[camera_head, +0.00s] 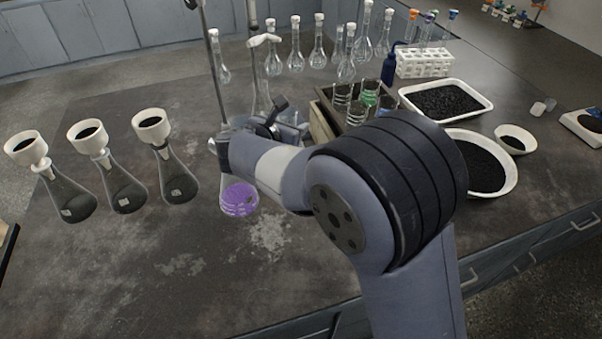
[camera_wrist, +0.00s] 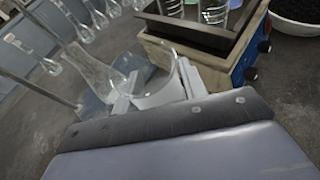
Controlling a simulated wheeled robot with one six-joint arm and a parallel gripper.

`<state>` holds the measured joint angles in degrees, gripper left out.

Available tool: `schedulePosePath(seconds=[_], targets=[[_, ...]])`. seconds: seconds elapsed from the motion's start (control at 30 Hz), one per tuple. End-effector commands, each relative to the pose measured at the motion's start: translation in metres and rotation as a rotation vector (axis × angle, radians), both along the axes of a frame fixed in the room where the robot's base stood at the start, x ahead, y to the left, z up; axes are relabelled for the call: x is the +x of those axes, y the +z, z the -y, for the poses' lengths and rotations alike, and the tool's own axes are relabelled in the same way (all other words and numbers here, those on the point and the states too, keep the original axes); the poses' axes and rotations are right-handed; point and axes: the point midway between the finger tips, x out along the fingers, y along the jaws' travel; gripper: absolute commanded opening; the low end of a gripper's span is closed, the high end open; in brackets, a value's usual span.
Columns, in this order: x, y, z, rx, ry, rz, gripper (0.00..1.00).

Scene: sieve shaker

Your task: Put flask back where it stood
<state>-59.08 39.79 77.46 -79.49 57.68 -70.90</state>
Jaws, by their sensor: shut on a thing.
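In the head view my arm hides most of the grip, just left of the wooden-sided box. Whether the flask's base touches the table cannot be told.
Three funnel-topped flasks (camera_head: 122,184) stand at left. The box with glass beakers (camera_head: 322,122) is close right of my gripper. Stand rods (camera_head: 217,70) and several long-necked flasks (camera_head: 296,58) are behind. Trays of black grains (camera_head: 478,108) lie right. The front table is bare.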

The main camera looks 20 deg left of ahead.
Motion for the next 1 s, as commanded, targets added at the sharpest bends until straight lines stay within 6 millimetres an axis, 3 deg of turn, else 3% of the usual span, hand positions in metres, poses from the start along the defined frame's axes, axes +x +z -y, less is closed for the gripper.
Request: schedulePosePath(seconds=[0.2,0.43,0.6,1.0], targets=[[0.0,-0.038,0.0,-0.004,0.001,-0.001,0.0],[0.0,-0.056,0.0,-0.001,-0.001,0.0,0.0],[0.0,-0.08,0.001,-0.004,0.001,-0.001,0.0],[0.0,-0.088,0.0,0.0,0.001,0.0,0.0]])
